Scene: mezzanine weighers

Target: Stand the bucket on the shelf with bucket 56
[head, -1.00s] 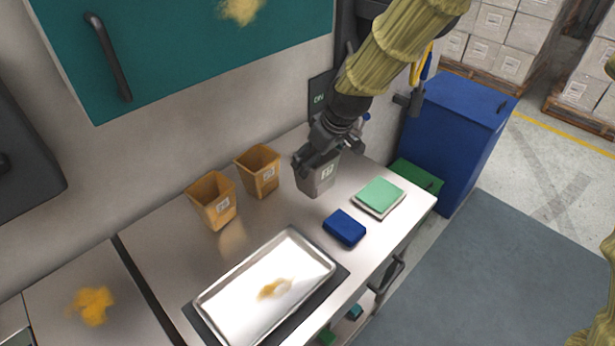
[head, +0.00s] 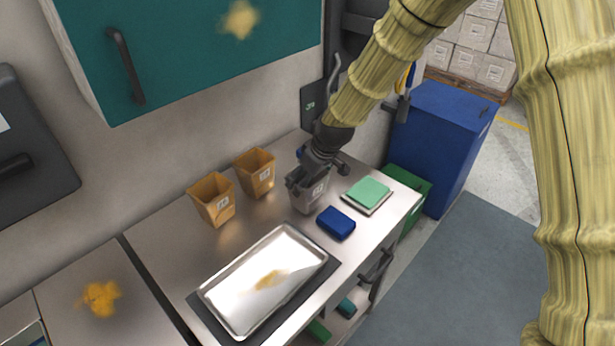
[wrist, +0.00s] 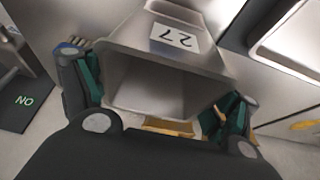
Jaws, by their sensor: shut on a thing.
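A grey bucket (head: 308,197) with a white label is at the back right of the steel counter (head: 165,255). In the wrist view the grey bucket (wrist: 165,75) fills the middle, and its label seems to read 27. My gripper (head: 303,181) is shut on this bucket near its rim, with a finger on each side in the wrist view. Whether its base touches the counter I cannot tell. Two orange buckets (head: 211,199) (head: 255,173) stand upright to its left; their label numbers are too small to read. Shelf space (head: 340,322) shows under the counter, partly hidden.
A blue block (head: 336,222) and a green-topped pad (head: 367,194) lie right of the grey bucket. A metal tray (head: 225,312) with yellow powder lies in front. A teal cabinet (head: 190,50) hangs above. Blue (head: 440,145) and green bins stand beyond the counter's right end.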

